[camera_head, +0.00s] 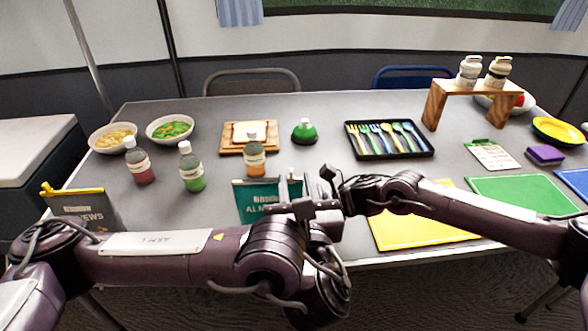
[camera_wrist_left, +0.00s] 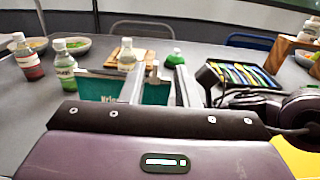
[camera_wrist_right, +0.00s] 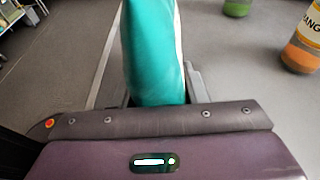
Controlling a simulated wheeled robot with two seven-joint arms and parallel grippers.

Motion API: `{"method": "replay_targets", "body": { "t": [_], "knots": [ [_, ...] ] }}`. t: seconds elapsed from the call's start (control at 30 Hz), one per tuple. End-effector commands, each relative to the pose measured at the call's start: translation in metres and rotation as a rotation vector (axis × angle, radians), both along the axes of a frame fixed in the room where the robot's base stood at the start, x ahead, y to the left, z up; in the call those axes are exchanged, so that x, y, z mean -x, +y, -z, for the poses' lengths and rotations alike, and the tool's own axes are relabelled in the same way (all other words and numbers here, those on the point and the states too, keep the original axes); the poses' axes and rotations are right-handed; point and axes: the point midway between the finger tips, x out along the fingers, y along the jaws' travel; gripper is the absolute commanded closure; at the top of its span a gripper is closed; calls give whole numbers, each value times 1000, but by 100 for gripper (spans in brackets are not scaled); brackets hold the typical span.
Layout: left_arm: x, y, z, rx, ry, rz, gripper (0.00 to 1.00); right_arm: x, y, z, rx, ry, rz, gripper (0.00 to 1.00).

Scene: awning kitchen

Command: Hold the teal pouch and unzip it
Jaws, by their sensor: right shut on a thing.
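The teal pouch (camera_head: 257,201) with white lettering stands upright near the front edge of the table. It also shows in the left wrist view (camera_wrist_left: 98,89), with a grey strip along its top. In the right wrist view the pouch (camera_wrist_right: 153,50) rises between the fingers of my right gripper (camera_wrist_right: 160,88), which is shut on it. My left gripper (camera_wrist_left: 160,78) is at the pouch's right end, fingers apart, with part of the pouch visible between or behind them. I cannot tell whether it touches. The zip pull is not clearly visible, and the arms hide the pouch's right side.
Bottles with red (camera_head: 139,165), green (camera_head: 191,168) and orange (camera_head: 255,160) contents stand behind the pouch. A yellow mat (camera_head: 415,232) lies to the right, partly under my right arm. A cutlery tray (camera_head: 388,152) lies further back. A dark news pouch (camera_head: 85,207) stands left.

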Motion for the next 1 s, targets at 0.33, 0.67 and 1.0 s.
{"method": "replay_targets", "body": {
  "t": [0.33,0.67,1.0],
  "knots": [
    [16,0,-1,1,-1,-1,72,1,0,2,2,4,-1,79],
    [16,-1,-16,4,-1,0,72,1,0,2,3,4,-1,79],
    [16,0,-79,5,0,-1,72,1,0,2,3,4,0,79]
  ]
}}
